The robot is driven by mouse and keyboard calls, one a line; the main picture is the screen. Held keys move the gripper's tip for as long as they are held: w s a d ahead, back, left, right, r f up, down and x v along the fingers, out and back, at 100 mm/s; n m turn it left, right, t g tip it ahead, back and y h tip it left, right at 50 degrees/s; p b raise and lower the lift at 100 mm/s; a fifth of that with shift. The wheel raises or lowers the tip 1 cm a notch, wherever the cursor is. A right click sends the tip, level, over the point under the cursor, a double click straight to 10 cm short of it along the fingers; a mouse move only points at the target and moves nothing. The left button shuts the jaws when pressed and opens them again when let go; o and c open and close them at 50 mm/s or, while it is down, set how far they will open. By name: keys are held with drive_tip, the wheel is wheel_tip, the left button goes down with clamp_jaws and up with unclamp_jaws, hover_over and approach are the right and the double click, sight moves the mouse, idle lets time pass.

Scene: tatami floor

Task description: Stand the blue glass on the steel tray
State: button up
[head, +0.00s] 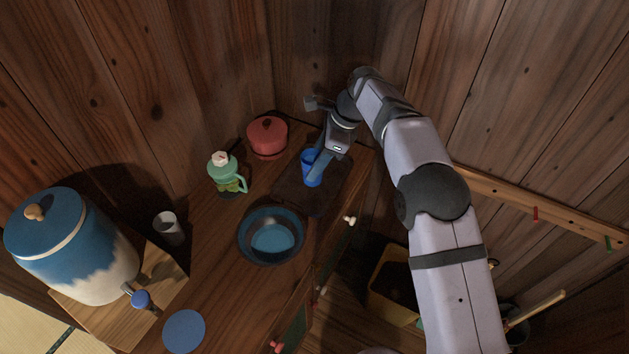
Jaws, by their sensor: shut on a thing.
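The blue glass (310,171) is at the far end of the wooden cabinet top, looking upright or nearly so. My gripper (319,167) reaches down from the upper right and is shut on the glass; the fingers partly cover its right side. A dark, flat rectangular tray (322,203), apparently the steel tray, lies under and around the glass in the view. I cannot tell whether the base of the glass touches the tray or hangs just above it. My gripper hides part of the tray's far side.
A blue bowl (272,262) stands close in front of the tray. A green jug (228,176) and a red lidded pot (267,137) stand to the left. A grey cup (168,228), a big blue-and-white dispenser (85,255) and a blue disc (184,331) are farther left.

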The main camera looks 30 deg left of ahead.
drive_tip(key=shift+f+p, duration=0.9)
drive_tip(key=shift+f, duration=3.25)
drive_tip(key=shift+f, duration=0.1)
drive_tip(key=o, duration=1.2)
drive_tip(key=b+v, duration=0.2)
drive_tip(key=v, duration=1)
